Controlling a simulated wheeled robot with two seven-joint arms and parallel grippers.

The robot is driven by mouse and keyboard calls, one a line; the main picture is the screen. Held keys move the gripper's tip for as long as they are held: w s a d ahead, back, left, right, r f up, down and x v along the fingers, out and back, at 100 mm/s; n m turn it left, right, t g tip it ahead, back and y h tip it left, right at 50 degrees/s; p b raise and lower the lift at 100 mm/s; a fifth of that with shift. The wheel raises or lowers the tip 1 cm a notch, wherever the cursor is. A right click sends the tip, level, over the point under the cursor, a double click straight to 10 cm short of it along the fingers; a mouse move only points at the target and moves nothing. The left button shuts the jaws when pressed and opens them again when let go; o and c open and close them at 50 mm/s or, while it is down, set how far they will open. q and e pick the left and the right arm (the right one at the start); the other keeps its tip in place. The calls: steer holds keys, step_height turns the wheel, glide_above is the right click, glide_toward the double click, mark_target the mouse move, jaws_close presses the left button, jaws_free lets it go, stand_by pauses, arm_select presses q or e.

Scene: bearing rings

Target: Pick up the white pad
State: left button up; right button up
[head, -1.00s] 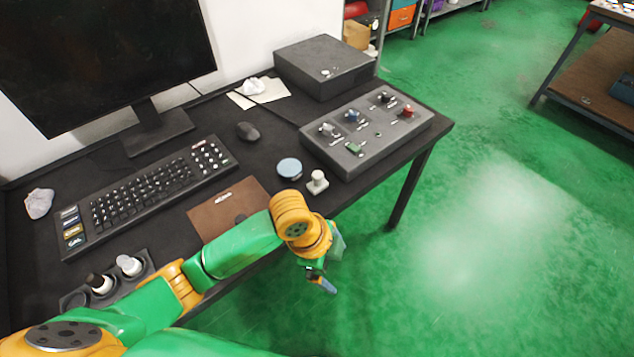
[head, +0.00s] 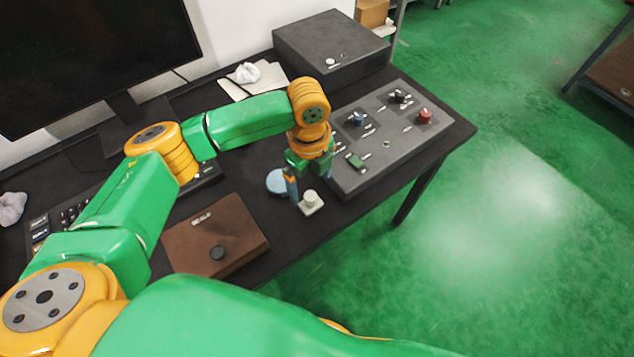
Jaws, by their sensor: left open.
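A small white pad with a round knob on top (head: 311,203) stands upright on the black desk, near its front edge. My left gripper (head: 309,182) points down just above and behind the pad in the picture, with its jaws open and empty. One blue-tipped finger shows just left of the pad's knob; the other is partly hidden by the wrist. I cannot tell whether a finger touches the pad. My right gripper is not in view.
A grey control panel (head: 390,145) stands close on the right. A brown box (head: 215,236) is at the front left. A dark box (head: 330,52) and white paper (head: 268,78) lie behind.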

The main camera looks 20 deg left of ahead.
mark_target(310, 196)
arm_select(q)
steer(key=f, duration=0.1)
steer(key=s+f, duration=0.1)
steer(key=shift+s+d+f, duration=0.1)
steer(key=shift+s+f, duration=0.1)
steer(key=shift+f, duration=0.15)
step_height(310, 196, down, 3)
steer(key=shift+r, duration=0.2)
steer(key=shift+w+f, duration=0.15)
steer(key=shift+w, duration=0.05)
steer(key=c, duration=1.5)
steer(key=shift+w+r, duration=0.1)
steer(key=shift+r, duration=1.55)
steer(key=s+a+r, duration=0.1)
steer(key=s+r, duration=0.2)
steer(key=s, duration=0.1)
steer(key=s+a+r+p, duration=0.1)
steer(key=s+a+r, duration=0.1)
steer(key=s, duration=0.3)
steer(key=s+a+r, duration=0.2)
steer(key=s+r, duration=0.2)
steer(key=r, duration=0.1)
steer(key=shift+s+a, duration=0.1)
steer(key=shift+s, duration=0.05)
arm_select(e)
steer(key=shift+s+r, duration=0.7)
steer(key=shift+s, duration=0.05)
